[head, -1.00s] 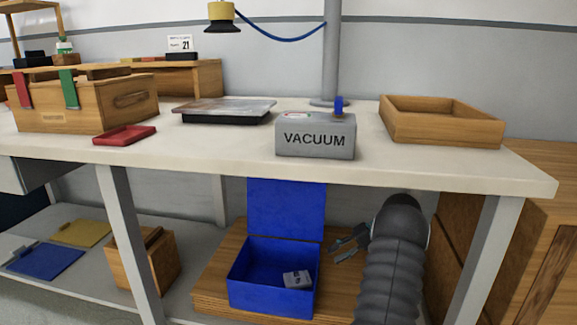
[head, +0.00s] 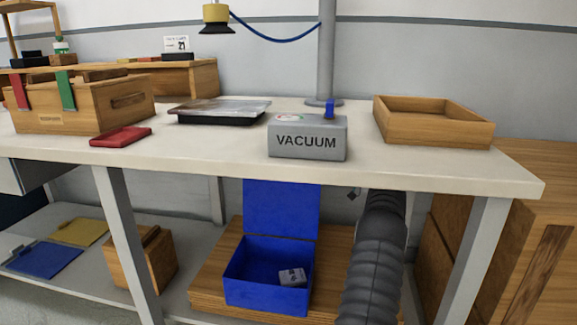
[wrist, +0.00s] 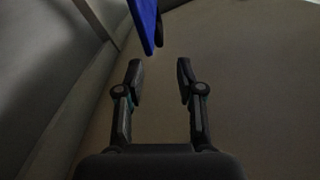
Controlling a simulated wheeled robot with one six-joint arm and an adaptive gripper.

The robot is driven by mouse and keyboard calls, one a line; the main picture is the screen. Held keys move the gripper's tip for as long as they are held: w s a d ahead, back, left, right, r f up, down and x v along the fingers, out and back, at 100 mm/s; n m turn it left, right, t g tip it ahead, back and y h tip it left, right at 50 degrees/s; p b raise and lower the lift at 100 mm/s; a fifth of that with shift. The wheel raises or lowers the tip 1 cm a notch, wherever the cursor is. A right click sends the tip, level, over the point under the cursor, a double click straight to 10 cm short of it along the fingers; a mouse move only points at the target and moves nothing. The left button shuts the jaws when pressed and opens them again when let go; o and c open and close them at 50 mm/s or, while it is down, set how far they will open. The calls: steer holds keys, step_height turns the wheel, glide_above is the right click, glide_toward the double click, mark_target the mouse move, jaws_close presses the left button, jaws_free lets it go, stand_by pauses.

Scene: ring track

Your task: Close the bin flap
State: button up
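The blue bin (head: 268,290) stands on a wooden board on the lower shelf in the head view. Its blue flap (head: 281,208) stands upright at the back, so the bin is open. A small grey block (head: 291,277) lies inside the bin. My gripper (head: 354,193) is mostly hidden behind my arm; only a small tip shows, right of the flap and under the tabletop. In the wrist view my gripper (wrist: 160,75) is open with nothing between its fingers. An edge of the blue flap (wrist: 146,24) shows just beyond the fingertips, apart from them.
The tabletop (head: 220,152) lies just above the flap, with a table leg (head: 470,260) to the right of my arm. A wooden box (head: 146,262) stands left of the bin. The vacuum box (head: 307,137) sits on the tabletop.

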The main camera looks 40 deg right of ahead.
steer(key=x, duration=1)
steer(key=shift+b, duration=0.3)
jaws_close()
